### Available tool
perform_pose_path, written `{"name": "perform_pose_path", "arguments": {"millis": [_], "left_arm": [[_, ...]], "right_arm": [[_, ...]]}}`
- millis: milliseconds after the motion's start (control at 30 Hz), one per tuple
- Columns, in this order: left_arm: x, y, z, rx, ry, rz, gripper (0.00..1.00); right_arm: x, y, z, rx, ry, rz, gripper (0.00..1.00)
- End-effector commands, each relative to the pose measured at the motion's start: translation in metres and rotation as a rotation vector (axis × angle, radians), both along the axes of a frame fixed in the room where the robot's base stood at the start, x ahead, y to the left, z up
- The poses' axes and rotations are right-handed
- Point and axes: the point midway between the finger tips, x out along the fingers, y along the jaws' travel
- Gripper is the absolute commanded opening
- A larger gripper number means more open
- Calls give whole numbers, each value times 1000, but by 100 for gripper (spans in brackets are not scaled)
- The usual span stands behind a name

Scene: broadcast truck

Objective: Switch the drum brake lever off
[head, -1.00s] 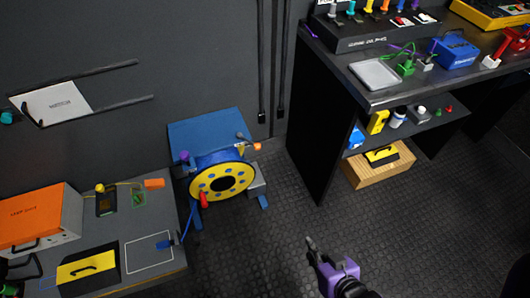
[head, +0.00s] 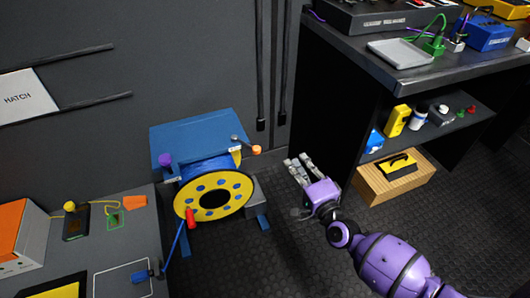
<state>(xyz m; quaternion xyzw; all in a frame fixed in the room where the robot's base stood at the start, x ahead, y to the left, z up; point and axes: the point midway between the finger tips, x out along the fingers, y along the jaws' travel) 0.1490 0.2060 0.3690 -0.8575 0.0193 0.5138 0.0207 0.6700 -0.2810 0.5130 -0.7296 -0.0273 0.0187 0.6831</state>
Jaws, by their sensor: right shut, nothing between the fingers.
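The cable drum (head: 214,195) has a yellow flange with blue spots and a dark hub, and sits in a blue frame (head: 193,131) on the floor by the back wall. A lever with an orange tip (head: 256,150) sticks out at the frame's upper right. A red handle (head: 190,216) is on the drum's front, and a purple knob (head: 165,160) is at the upper left. I cannot tell which is the brake lever. My right gripper (head: 297,162) is shut and empty, right of the drum and apart from it. My left gripper is not in view.
A grey bench (head: 110,238) with an orange case (head: 20,238) stands at left. A dark workbench (head: 385,84) with a lower shelf stands at right, a wooden crate (head: 372,190) beneath it. The ribbed floor (head: 265,265) before the drum is clear.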

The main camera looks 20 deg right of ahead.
Motion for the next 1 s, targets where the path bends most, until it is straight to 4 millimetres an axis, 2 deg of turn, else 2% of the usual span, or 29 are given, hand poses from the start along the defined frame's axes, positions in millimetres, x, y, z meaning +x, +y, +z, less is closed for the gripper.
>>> {"name": "perform_pose_path", "arguments": {"millis": [400, 533, 667, 1000], "left_arm": [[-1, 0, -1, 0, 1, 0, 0], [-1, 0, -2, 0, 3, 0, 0], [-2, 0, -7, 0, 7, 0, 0], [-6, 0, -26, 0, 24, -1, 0]], "right_arm": [[0, 0, 1, 30, -4, -2, 0], [8, 1, 1, 29, -5, -2, 0], [28, 2, 2, 28, -6, -2, 0], [100, 7, 1, 27, -4, -1, 0]]}}
